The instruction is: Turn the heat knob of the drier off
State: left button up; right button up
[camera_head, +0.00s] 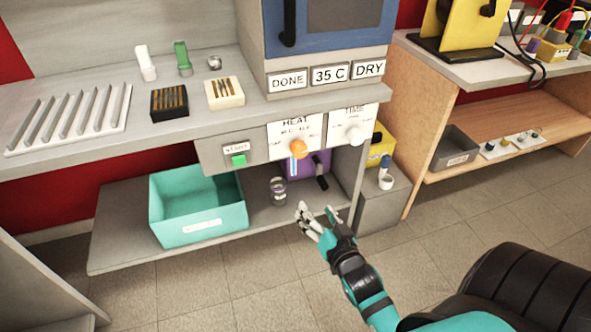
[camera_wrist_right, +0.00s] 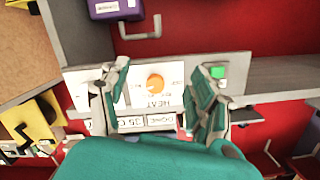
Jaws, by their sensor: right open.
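The orange heat knob (camera_head: 298,148) is on the drier's white HEAT panel (camera_head: 284,134), under the counter edge. My right gripper (camera_head: 316,209) is open and empty, below and in front of the knob and apart from it. In the right wrist view, which is upside down, the heat knob (camera_wrist_right: 155,82) appears between the two open fingers (camera_wrist_right: 163,72), with bare panel around it. The drier's labels read DONE, 35 C and DRY (camera_head: 369,69). The knob's pointer setting is too small to read. My left gripper is not in view.
The white TIME knob (camera_head: 354,134) is right of the heat knob, and a green start button (camera_head: 239,160) is left. Below are a teal bin (camera_head: 200,230), a small glass jar (camera_head: 278,191) and a purple box (camera_head: 318,162). Open floor lies in front.

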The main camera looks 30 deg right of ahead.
jog(key=m+t+h+b, duration=0.1)
jog(key=t, duration=0.1)
send_near(301, 154)
jog(key=b+x, duration=0.2)
jog(key=x, duration=0.8)
jog(key=shift+w, duration=0.2)
jog(key=shift+w+d, duration=0.1)
jog(key=shift+w, duration=0.35)
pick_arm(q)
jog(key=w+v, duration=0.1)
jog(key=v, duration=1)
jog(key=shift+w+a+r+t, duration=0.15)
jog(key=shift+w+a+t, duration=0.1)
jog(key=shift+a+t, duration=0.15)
pick_arm(e)
jog(key=c, duration=1.2)
